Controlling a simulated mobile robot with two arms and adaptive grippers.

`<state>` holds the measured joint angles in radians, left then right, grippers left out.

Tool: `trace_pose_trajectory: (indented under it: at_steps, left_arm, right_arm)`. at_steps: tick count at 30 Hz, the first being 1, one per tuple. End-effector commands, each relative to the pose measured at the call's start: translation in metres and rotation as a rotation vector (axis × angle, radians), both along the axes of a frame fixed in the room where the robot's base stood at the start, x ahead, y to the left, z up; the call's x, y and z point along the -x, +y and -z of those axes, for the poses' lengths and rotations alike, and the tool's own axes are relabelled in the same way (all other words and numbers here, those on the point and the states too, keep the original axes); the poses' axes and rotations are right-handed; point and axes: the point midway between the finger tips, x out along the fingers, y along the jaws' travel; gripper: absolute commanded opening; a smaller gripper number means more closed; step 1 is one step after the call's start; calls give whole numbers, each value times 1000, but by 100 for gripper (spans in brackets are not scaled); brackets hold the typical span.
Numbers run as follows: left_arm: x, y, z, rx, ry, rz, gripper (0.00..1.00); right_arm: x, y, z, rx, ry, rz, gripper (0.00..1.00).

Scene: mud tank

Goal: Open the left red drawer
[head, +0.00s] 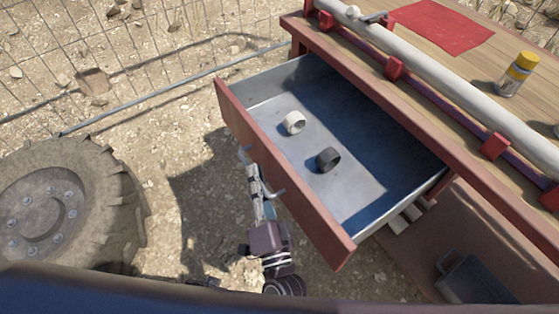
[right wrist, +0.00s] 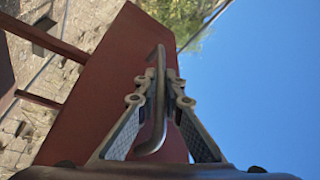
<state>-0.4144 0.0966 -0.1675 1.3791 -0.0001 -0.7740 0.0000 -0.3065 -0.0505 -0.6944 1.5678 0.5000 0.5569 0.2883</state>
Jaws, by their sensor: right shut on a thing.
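The red drawer (head: 320,222) is pulled well out of the workbench, and its grey metal inside shows. A white ring-shaped piece (head: 294,122) and a black ring-shaped piece (head: 328,159) lie on the drawer floor. My right gripper (head: 254,174) is at the outer side of the drawer front, shut on the metal handle (head: 278,192). In the right wrist view, the bent handle bar (right wrist: 159,100) runs between the two fingers of the gripper (right wrist: 160,78), with the red drawer front (right wrist: 105,85) behind. My left gripper is not in view.
The wooden workbench top (head: 450,35) carries a long pale pipe (head: 440,80), a red cloth (head: 440,27) and a yellow-capped bottle (head: 517,74). A large muddy wheel (head: 60,215) stands at left. A grey container (head: 473,278) sits on the lower shelf. A wire fence (head: 110,55) stands behind.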

Motion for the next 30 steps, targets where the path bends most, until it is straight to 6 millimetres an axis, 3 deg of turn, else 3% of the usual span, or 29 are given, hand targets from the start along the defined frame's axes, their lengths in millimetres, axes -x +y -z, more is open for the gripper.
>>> trace_pose_trajectory:
  at_steps: [9, 24, 25, 30]
  left_arm:
    - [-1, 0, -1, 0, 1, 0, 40]
    - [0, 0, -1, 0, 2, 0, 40]
    - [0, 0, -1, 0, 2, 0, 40]
    - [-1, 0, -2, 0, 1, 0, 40]
  right_arm:
    - [25, 31, 1, -1, 2, 1, 0]
    - [29, 36, 2, 2, 3, 0, 0]
    - [29, 36, 2, 2, 3, 0, 9]
    - [29, 36, 1, 2, 2, 0, 26]
